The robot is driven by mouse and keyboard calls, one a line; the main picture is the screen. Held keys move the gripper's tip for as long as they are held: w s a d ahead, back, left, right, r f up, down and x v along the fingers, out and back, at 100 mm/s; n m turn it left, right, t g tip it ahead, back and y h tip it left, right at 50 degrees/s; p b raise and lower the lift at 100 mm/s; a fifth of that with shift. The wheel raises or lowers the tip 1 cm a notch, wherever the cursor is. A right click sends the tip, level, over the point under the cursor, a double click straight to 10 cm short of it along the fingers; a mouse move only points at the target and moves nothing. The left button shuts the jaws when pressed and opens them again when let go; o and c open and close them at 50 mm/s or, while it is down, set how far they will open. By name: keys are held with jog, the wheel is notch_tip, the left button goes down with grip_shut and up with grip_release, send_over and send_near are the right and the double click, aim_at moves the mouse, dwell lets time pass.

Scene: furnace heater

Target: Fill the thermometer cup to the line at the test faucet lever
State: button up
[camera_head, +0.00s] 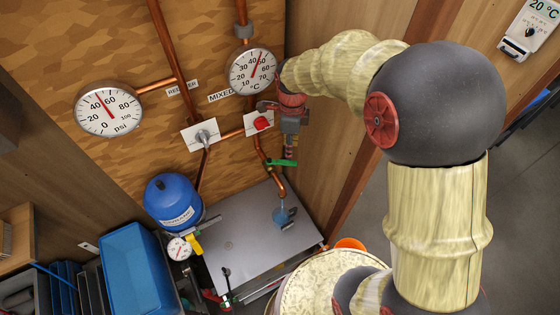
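The test faucet is a copper pipe with a green lever (280,162) on the wooden wall, its lower end pointing down. A small blue cup-like vessel (284,215), probably the thermometer cup, stands on the grey metal top below the pipe end. Its fill line and any water level are too small to read. My gripper (290,150) hangs just above and right of the green lever. Its fingers are small and partly hidden, so whether they are open, or touch the lever, cannot be told. The cup stands apart from my gripper.
A red-handled valve (262,123) is close left of my gripper, under a °C gauge (253,70). A psi gauge (108,109), blue tank (174,202) and blue bin (134,270) are left. The grey top (235,240) is mostly clear. An orange bucket (350,243) stands right.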

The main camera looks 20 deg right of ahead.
aim_at(290, 162)
jog(key=shift+f, duration=3.55)
jog(key=shift+d, duration=0.1)
jog(key=shift+c, duration=0.6)
jog(key=c, duration=0.7)
grip_shut()
